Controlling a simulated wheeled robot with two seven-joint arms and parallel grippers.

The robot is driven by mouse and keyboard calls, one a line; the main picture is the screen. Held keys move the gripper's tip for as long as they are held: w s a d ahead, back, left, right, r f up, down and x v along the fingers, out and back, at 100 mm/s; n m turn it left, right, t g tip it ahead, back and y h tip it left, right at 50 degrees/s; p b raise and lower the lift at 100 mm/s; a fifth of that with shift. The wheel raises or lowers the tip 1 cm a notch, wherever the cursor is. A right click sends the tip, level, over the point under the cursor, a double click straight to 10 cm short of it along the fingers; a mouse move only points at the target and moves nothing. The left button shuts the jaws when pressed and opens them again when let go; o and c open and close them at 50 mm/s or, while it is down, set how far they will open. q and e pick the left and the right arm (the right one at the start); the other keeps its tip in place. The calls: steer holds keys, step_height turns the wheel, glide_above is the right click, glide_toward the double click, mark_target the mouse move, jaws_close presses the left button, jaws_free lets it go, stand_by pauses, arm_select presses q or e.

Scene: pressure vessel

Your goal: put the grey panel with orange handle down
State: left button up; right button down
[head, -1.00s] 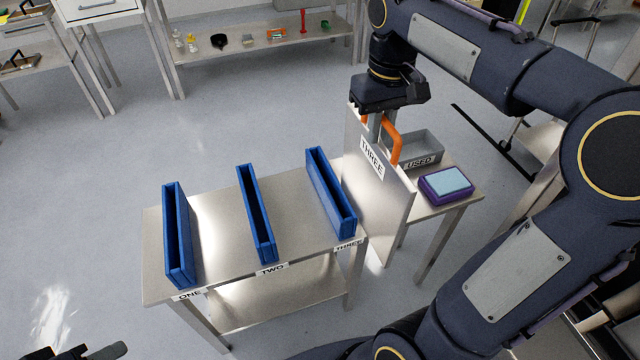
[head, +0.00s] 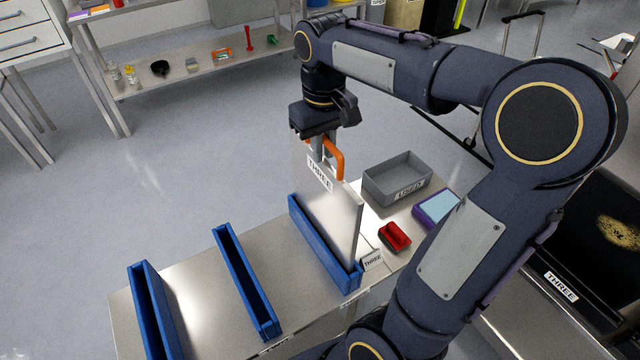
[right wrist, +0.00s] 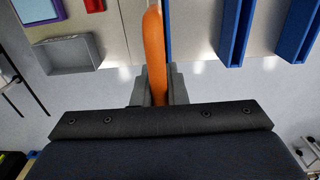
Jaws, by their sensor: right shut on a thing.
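The grey panel (head: 330,215) with the orange handle (head: 338,160) stands upright, marked THREE. My right gripper (head: 317,150) is shut on the handle from above; the right wrist view shows the orange handle (right wrist: 154,55) between its fingers (right wrist: 157,85). The panel lines up with the rightmost blue slotted holder (head: 315,245) on the metal table (head: 200,262). Its lower edge is hidden behind the holder's near wall, so I cannot tell how deep it sits or whether it touches the bottom. My left gripper is out of view.
Two more blue holders, the middle one (head: 245,285) and the left one (head: 150,310), stand empty. Right of the panel are a grey USED tray (head: 375,187), a red object (head: 395,237), a purple box (head: 432,214) and a small THREE card (head: 373,260). Open floor lies behind.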

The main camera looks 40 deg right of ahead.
mark_target(323, 169)
steer(key=shift+w+f, duration=0.1)
steer(key=shift+f, duration=2.8)
steer(key=c, duration=1.5)
jaws_free()
steer(key=shift+o, duration=0.2)
step_height(323, 169, up, 12)
steer(key=shift+r+p, duration=0.1)
steer(key=shift+p, duration=0.2)
steer(key=s+a+f+t+y, duration=0.3)
steer(key=s+a+f+t, duration=0.2)
steer(key=s+a+f, duration=0.6)
steer(key=s, duration=0.4)
steer(key=shift+a+f+m+t+y, duration=0.25)
steer(key=shift+a+m+t+y, duration=0.05)
steer(key=shift+a+y, duration=0.1)
